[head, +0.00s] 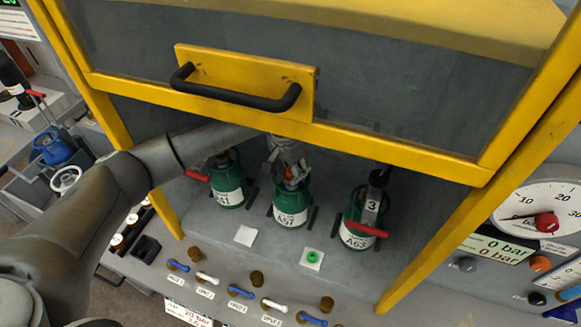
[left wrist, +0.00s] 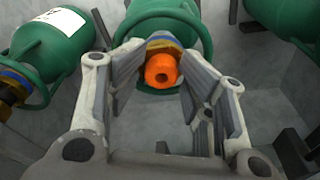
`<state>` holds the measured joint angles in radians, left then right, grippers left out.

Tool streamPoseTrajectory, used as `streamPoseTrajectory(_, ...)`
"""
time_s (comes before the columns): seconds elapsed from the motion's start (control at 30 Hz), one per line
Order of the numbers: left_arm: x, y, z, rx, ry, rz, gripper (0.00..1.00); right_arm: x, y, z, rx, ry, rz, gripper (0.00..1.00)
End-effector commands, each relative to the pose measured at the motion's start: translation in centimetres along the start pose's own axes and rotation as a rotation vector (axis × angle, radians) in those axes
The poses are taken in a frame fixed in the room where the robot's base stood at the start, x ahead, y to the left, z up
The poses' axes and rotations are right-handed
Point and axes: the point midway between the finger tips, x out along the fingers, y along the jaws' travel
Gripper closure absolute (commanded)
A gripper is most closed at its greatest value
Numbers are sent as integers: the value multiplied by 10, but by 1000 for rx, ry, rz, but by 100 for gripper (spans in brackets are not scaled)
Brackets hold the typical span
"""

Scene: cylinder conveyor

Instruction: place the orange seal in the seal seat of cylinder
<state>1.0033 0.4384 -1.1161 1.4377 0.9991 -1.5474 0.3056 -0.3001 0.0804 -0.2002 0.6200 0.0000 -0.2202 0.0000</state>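The middle green cylinder (head: 290,203), labelled A51, stands inside the cabinet. It shows head-on in the left wrist view (left wrist: 150,18). An orange round piece with a dark hole, apparently the orange seal (left wrist: 160,70), sits at the cylinder's brass and blue neck. In the head view it is a small orange spot, partly covered by my gripper. My left gripper (head: 289,168) is at the top of this cylinder. Its fingers are spread on either side of the orange piece, with gaps visible on both sides. My right gripper is not in view.
Green cylinders A41 (head: 230,187) and A63 (head: 358,221), with red handles, flank the middle one. The raised yellow door (head: 247,88) hangs above my arm.

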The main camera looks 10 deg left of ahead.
Motion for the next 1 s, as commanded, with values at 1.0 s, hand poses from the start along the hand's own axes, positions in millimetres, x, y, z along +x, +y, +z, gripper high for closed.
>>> streamPoseTrajectory(1.0,-52,0,2,2,-9,-1,55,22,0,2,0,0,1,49)
